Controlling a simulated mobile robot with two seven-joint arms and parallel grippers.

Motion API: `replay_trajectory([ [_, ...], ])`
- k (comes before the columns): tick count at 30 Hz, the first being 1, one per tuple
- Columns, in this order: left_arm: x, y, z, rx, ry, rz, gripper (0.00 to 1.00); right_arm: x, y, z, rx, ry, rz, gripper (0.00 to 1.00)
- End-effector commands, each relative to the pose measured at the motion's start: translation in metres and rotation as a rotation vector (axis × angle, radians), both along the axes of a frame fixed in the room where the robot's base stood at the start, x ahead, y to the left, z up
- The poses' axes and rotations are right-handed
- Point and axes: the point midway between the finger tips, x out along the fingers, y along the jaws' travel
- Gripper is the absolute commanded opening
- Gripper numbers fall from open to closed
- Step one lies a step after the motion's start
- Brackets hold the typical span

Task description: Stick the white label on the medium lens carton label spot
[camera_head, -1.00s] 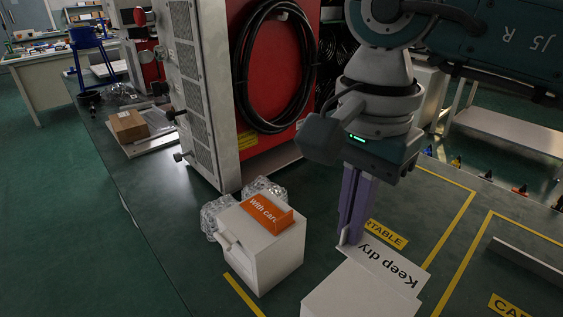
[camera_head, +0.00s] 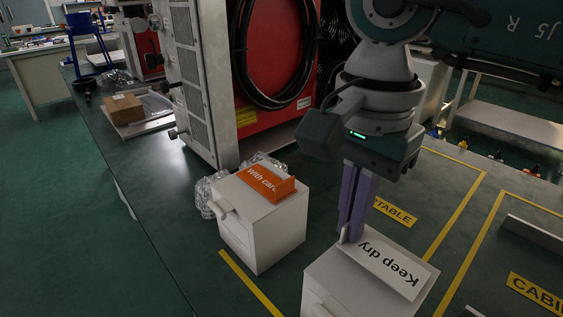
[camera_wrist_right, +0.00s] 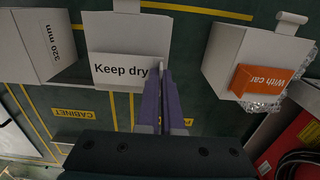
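The white label (camera_head: 387,266) with "Keep dry" on it is held at one end by my right gripper (camera_head: 352,238). It lies over the top of a white carton (camera_head: 330,285) at the front; I cannot tell whether it touches. In the right wrist view the label (camera_wrist_right: 120,71) lies across the carton (camera_wrist_right: 125,32), and my purple fingers (camera_wrist_right: 161,75) are shut at its right end. The label spot is not visible. A second white carton (camera_head: 262,232) bears an orange "With care" label (camera_head: 267,183). My left gripper is not in view.
A third carton marked "320 mm" (camera_wrist_right: 38,45) shows in the right wrist view. Clear bubble wrap (camera_head: 205,193) lies behind the orange-labelled carton. A red cabinet unit (camera_head: 270,60) stands behind. Yellow lines (camera_head: 455,225) mark the green bench.

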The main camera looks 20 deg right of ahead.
Motion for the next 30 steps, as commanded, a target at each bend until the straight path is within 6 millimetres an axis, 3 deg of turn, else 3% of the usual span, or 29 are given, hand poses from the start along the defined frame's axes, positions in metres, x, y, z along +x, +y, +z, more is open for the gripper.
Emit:
replay_trajectory([
  [30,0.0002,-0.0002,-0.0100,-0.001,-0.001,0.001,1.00,0.0002,0.0000,-0.0095,0.000,-0.001,0.000,0.00],
])
